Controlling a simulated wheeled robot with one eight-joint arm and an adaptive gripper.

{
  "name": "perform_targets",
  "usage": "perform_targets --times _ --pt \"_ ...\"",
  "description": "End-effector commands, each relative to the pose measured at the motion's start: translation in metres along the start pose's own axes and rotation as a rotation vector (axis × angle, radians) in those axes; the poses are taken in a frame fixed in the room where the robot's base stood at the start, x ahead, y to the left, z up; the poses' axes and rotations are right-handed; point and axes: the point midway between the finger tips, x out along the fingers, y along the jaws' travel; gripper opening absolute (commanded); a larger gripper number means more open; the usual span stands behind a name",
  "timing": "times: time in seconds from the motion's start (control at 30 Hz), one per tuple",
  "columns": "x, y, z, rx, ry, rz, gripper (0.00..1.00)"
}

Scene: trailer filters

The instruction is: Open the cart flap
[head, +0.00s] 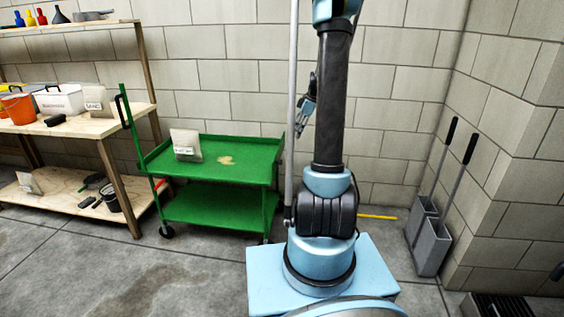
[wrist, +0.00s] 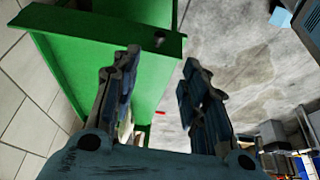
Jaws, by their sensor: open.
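The green cart (head: 215,150) stands against the block wall left of my arm in the head view, with an upper tray and a lower shelf. In the wrist view its green panel (wrist: 85,65) fills the upper left, and a green strip (wrist: 95,24) with a small dark hole near its end crosses the top. I cannot tell for certain which part is the flap. My gripper (wrist: 160,62) is open and empty; its left finger overlaps the green panel in the picture, its right finger is over floor. In the head view my gripper (head: 305,112) is partly hidden by my arm, near the cart's right end.
A paper bag (head: 186,144) and a brown patch (head: 226,160) are on the cart's top. A wooden shelf (head: 110,125) with an orange bucket (head: 18,108) stands left. Long-handled dustpans (head: 431,245) lean in the right corner. The floor before the cart is clear.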

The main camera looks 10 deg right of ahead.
Motion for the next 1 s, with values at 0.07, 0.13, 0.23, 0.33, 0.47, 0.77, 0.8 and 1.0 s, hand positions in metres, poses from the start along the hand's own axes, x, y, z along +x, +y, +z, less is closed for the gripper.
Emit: perform_targets --times 0.07,0.13,0.23,0.33,0.47,0.77,0.8,1.0 --pt "0.004 0.002 0.001 -0.005 0.002 -0.001 0.41" --pt "0.01 0.002 0.001 -0.007 0.002 -0.001 0.41" --pt "0.022 0.002 0.0 -0.007 0.001 -0.001 0.41" --pt "0.039 0.002 0.0 -0.006 0.001 -0.001 0.41" --pt "0.062 0.002 0.001 -0.006 0.001 -0.002 0.41" --pt "0.11 0.002 0.001 -0.005 0.001 -0.001 0.41" --pt "0.117 0.002 0.001 -0.006 0.001 -0.001 0.41" --pt "0.146 0.002 0.001 -0.004 0.001 0.0 0.41"
